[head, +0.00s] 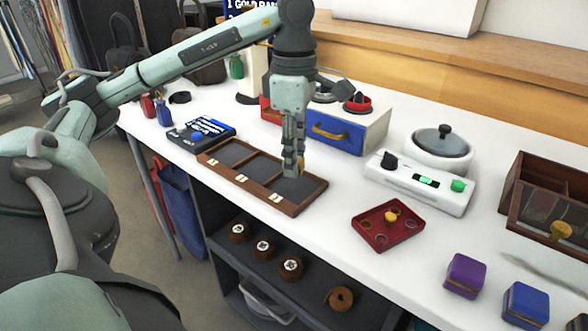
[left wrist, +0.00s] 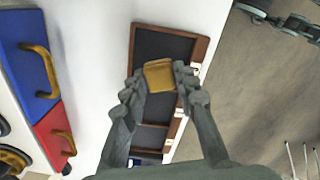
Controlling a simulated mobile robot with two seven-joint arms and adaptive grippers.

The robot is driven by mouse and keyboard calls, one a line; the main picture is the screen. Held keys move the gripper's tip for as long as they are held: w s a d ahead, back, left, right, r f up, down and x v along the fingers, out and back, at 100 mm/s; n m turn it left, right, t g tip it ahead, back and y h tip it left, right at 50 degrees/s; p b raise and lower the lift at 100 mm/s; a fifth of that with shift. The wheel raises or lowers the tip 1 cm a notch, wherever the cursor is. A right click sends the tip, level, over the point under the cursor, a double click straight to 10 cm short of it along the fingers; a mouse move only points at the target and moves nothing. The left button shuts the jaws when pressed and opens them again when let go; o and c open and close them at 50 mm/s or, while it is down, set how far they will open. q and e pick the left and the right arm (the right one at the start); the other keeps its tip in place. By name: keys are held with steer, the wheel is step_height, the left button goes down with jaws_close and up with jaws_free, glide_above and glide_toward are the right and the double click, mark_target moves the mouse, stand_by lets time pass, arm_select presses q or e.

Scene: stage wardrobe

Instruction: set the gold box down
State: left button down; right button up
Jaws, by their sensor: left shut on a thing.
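The gold box (left wrist: 159,75) is held between the two fingers of my left gripper (left wrist: 161,82) in the left wrist view. In the head view my left gripper (head: 293,168) points down and hides most of the box; a sliver of gold (head: 301,164) shows at its fingertips. Below it lies a wooden tray (head: 318,193) with three dark compartments and small pale labels along its front rim. The gripper is over the right-hand compartment, which looks empty. I cannot tell whether the box touches the tray floor.
A small chest with a blue drawer (head: 340,132) stands behind the tray. A white scale (head: 418,187) and a dark red tray (head: 372,232) lie to the right, with a purple box (head: 465,276) and a blue box (head: 525,305) farther right. The white tabletop (head: 330,225) is clear between.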

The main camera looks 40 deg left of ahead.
arm_select(q)
steer(key=shift+f, duration=1.85)
arm_select(e)
steer(key=shift+r, duration=0.45)
arm_select(q)
steer(key=shift+f, duration=0.1)
arm_select(e)
steer(key=shift+s, duration=0.15)
arm_select(q)
steer(key=c, duration=1.6)
jaws_free()
steer(key=shift+c, duration=0.2)
steer(key=shift+o, duration=0.9)
arm_select(e)
steer(key=shift+s+r, duration=0.15)
steer(key=shift+r, duration=0.15)
arm_select(q)
step_height(320, 180, up, 8)
steer(key=shift+r+p, duration=0.15)
steer(key=shift+p, duration=0.75)
step_height(320, 180, up, 4)
steer(key=shift+f+p, duration=0.2)
steer(key=shift+p, duration=0.85)
steer(key=shift+r, duration=0.2)
arm_select(e)
steer(key=s+a+x, duration=0.1)
steer(key=x, duration=0.9)
steer(key=shift+s+a+f, duration=0.2)
steer(key=shift+a+f, duration=0.25)
steer(key=shift+f, duration=0.1)
